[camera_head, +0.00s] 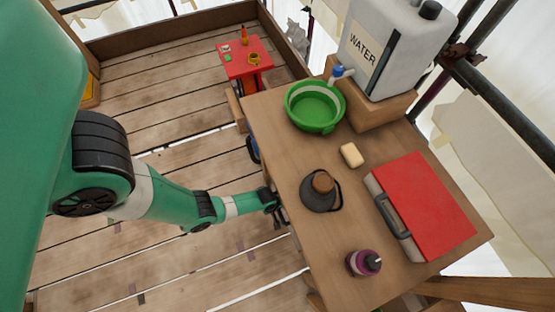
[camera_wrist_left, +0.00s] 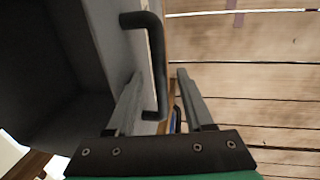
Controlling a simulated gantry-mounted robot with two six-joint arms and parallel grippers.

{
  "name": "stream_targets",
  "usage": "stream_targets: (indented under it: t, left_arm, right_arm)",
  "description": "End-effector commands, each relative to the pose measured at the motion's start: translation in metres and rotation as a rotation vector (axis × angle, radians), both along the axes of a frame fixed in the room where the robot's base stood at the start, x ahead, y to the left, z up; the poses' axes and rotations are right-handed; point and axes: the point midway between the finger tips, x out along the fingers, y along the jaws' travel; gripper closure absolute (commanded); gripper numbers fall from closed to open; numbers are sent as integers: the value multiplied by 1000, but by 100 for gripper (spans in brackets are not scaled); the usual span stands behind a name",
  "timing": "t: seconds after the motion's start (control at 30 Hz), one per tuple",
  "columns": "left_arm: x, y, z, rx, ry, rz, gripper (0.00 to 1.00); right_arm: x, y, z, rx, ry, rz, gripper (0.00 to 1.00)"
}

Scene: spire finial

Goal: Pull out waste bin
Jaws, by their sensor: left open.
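The waste bin (camera_wrist_left: 50,75) shows in the left wrist view as a dark, open grey box on the left, with a lighter front wall. A black bar handle (camera_wrist_left: 158,65) stands out from that wall. My left gripper (camera_wrist_left: 160,75) is open, with one finger on the wall side of the handle and the other on its outer side. The bar lies between the fingers, and I cannot tell whether they touch it. In the head view my left gripper (camera_head: 280,217) is low beside the workbench's left edge. The bin is hidden there. My right gripper is not in view.
A red side table (camera_head: 233,62) stands farther back. Plank floor (camera_head: 165,165) left of the workbench is mostly clear.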

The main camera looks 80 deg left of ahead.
Motion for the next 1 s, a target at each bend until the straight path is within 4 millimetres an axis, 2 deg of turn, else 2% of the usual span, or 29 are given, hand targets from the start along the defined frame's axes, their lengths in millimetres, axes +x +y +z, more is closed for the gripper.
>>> stream_targets:
  t: [0.03,0.3,1.0]
  left_arm:
    - [0,0,0,0,0,0,52]
    - [0,0,0,0,0,0,100]
    - [0,0,0,0,0,0,100]
  right_arm:
    - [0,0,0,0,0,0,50]
    - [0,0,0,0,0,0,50]
    - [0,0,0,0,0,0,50]
